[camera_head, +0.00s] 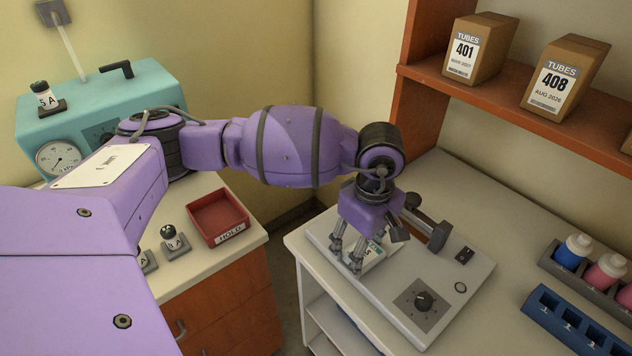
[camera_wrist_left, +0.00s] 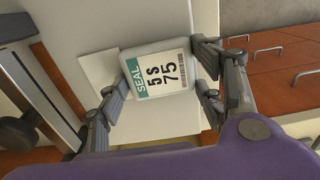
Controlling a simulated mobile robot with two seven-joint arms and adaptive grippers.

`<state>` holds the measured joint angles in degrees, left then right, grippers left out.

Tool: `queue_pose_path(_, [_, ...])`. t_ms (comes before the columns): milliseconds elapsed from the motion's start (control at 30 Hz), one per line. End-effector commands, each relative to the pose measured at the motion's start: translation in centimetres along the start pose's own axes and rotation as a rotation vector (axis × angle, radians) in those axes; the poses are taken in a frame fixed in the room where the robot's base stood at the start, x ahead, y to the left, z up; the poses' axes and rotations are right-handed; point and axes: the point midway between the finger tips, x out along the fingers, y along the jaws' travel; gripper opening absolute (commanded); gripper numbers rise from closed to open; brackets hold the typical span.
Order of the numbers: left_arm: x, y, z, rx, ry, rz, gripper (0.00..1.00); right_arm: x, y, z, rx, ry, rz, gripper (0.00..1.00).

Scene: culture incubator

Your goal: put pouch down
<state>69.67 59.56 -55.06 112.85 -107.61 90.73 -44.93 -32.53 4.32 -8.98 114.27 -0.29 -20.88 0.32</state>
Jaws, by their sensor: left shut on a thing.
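In the head view the gripper (camera_head: 347,255) points down over the left part of a pale grey bench device (camera_head: 385,300). The pouch (camera_head: 376,252) shows there partly behind the fingers. I cannot tell whether it touches the surface below. My right gripper is not in view.
The device has a dark lever (camera_head: 428,230) just right of the gripper and a knob (camera_head: 423,301) in front. Blue rack (camera_head: 570,325) and bottles (camera_head: 605,270) stand further right. A red tray (camera_head: 218,217) sits on the left cabinet. Boxes (camera_head: 475,48) stand on a shelf above.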

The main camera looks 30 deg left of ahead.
Motion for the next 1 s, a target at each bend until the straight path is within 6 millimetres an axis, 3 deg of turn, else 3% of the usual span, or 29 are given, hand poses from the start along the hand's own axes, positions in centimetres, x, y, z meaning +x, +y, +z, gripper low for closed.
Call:
queue_pose_path(100, [0.2, 0.1, 0.0, 0.001, 0.000, 0.002, 0.36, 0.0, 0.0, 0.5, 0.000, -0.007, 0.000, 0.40])
queue_pose_path(133, [0.2, 0.1, 0.0, 0.001, 0.000, 0.003, 0.64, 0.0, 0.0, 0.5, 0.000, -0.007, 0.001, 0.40])
queue_pose_path(267, [0.1, 0.1, 0.0, 0.001, 0.001, 0.004, 0.81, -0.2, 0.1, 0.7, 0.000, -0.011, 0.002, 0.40])
queue_pose_path(667, [-0.6, 0.2, 0.0, 0.001, 0.001, 0.007, 0.81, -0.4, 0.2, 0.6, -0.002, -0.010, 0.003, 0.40])
queue_pose_path(767, [-1.7, 0.3, 0.0, 0.001, 0.000, 0.010, 0.81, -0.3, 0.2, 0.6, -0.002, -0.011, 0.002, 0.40])
queue_pose_path(1000, [-6.8, 0.3, 0.0, 0.002, 0.002, 0.010, 0.81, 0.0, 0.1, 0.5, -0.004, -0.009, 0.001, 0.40])
